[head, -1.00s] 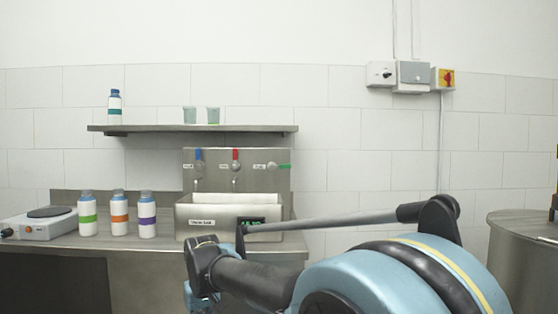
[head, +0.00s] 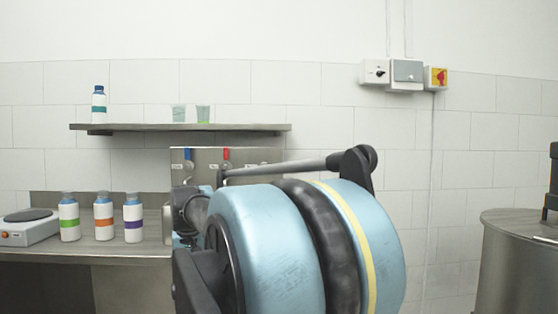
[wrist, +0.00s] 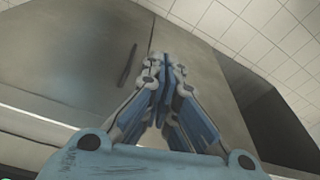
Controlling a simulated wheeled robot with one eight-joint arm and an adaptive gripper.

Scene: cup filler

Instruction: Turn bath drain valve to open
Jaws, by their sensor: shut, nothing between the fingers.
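The steel valve panel (head: 207,156) stands at the back of the bench in the head view. A blue-handled valve (head: 187,157) and a red-handled valve (head: 226,156) show at its top. The panel's right part, where a green handle sits, and the bath below are hidden behind my arm. In the wrist view my gripper (wrist: 161,62) has its blue fingers together, with nothing between them. It points toward a plain grey metal surface (wrist: 100,50) with a dark slot. I cannot tell which valve is nearest to it. My gripper is hidden by my arm in the head view.
On the bench stand a hot plate (head: 28,226) and bottles with green (head: 69,217), orange (head: 103,216) and purple (head: 133,218) bands. A shelf (head: 180,128) above holds another bottle (head: 99,104) and two cups (head: 178,113). A large steel vat (head: 500,265) stands at the right.

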